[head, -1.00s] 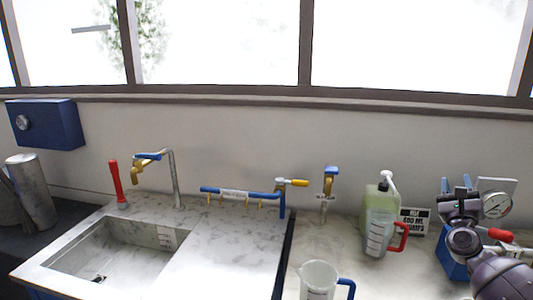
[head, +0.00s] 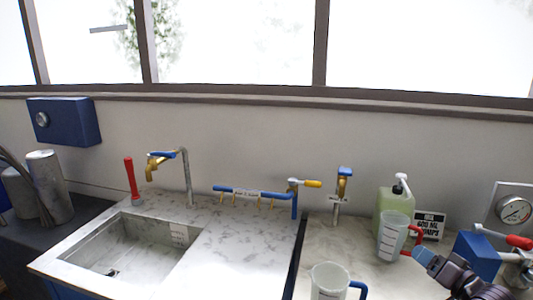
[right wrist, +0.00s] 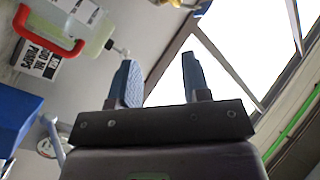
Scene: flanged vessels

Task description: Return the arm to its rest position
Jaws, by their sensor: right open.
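My right gripper (head: 424,257) is at the lower right of the head view, low over the counter, its blue fingers pointing up and to the left. It appears close to the red-handled measuring jug (head: 392,236); whether they touch cannot be told. In the right wrist view the two blue fingers of my right gripper (right wrist: 160,76) stand apart with nothing between them, and the wall and bright window lie beyond. My left gripper is not in view.
A green pump bottle (head: 384,206) and a sign (head: 430,226) stand behind the jug. A blue-handled jug (head: 328,282) is at the front. A blue device (head: 477,255) and a gauge (head: 514,209) are at right. The counter left of the jugs is mostly clear, with a sink (head: 130,245).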

